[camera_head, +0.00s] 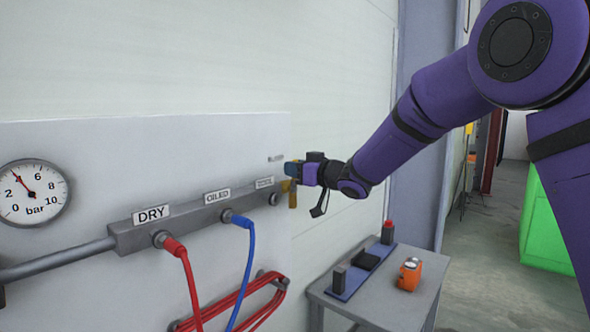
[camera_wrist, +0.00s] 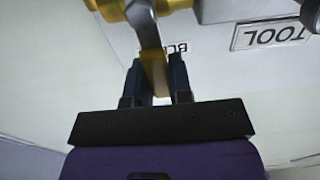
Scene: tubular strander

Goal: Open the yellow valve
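The yellow valve (camera_head: 292,196) is at the right end of the grey manifold, partly hidden behind my gripper in the head view. In the wrist view its yellow body (camera_wrist: 112,8) is at the top, and its lever (camera_wrist: 149,38), grey metal with a yellow grip, reaches down between my fingers. My gripper (camera_wrist: 159,75) has one dark blue finger on each side of the lever. The gap is narrow and the lever fills it, so the gripper looks shut on it. My gripper also shows in the head view (camera_head: 292,170).
The manifold (camera_head: 190,212) carries DRY and OILED outlets with a red hose (camera_head: 188,275) and a blue hose (camera_head: 247,265). A pressure gauge (camera_head: 33,193) is at left. Below my arm, a grey table (camera_head: 388,308) bears an orange device (camera_head: 409,274) and a blue tray (camera_head: 350,283).

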